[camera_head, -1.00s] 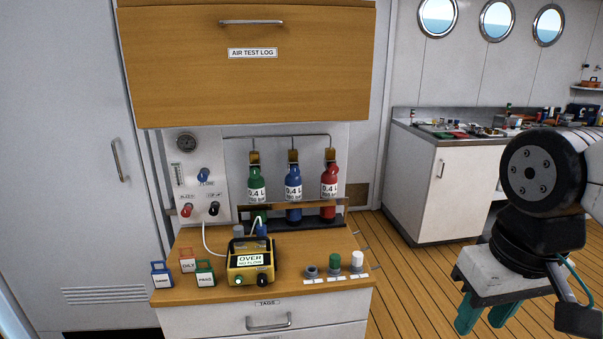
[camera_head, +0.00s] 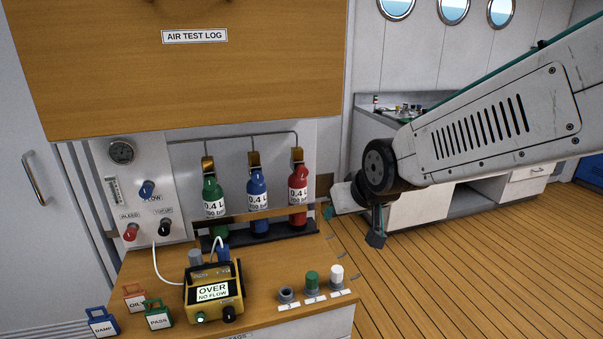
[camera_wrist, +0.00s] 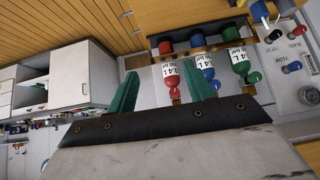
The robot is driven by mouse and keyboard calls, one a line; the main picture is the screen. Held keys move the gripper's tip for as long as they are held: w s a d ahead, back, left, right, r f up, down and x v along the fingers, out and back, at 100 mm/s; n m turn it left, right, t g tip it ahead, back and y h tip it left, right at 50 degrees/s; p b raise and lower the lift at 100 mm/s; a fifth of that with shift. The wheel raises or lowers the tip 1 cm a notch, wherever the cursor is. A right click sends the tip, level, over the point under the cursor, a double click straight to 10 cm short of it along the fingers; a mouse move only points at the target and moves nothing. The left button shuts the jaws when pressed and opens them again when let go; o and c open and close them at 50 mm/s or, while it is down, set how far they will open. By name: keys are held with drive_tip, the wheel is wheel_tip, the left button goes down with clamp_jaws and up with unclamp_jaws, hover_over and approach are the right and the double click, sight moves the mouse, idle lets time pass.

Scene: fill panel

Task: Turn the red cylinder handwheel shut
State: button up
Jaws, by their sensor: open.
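The red cylinder (camera_head: 298,190) stands upright at the right end of a rack, beside a blue cylinder (camera_head: 259,193) and a green cylinder (camera_head: 214,200). There the red cylinder (camera_wrist: 172,80) appears upside down beyond the fingers.
A panel with a gauge (camera_head: 121,151) and several knobs is left of the rack. A yellow meter (camera_head: 213,290) reading "OVER NO FLOW", tags and caps (camera_head: 312,281) lie on the wooden counter. A wooden cabinet (camera_head: 180,80) overhangs it. Open floor (camera_head: 450,260) is right.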

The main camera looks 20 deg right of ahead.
sight(303, 172)
drive_tip(key=w+f+t, duration=0.1)
drive_tip(key=w+t, duration=0.2)
drive_tip(key=w, duration=0.5)
drive_tip(key=w+a+t, duration=0.1)
drive_tip(key=w+t, duration=0.2)
drive_tip(key=w, duration=0.5)
drive_tip(key=w+f+t, duration=0.1)
drive_tip(key=w+t, duration=0.3)
drive_tip(key=w, duration=0.4)
drive_tip(key=shift+w+a+f, duration=0.15)
drive_tip(key=shift+w+f, duration=0.15)
drive_tip(key=shift+f, duration=0.05)
drive_tip(key=c, duration=1)
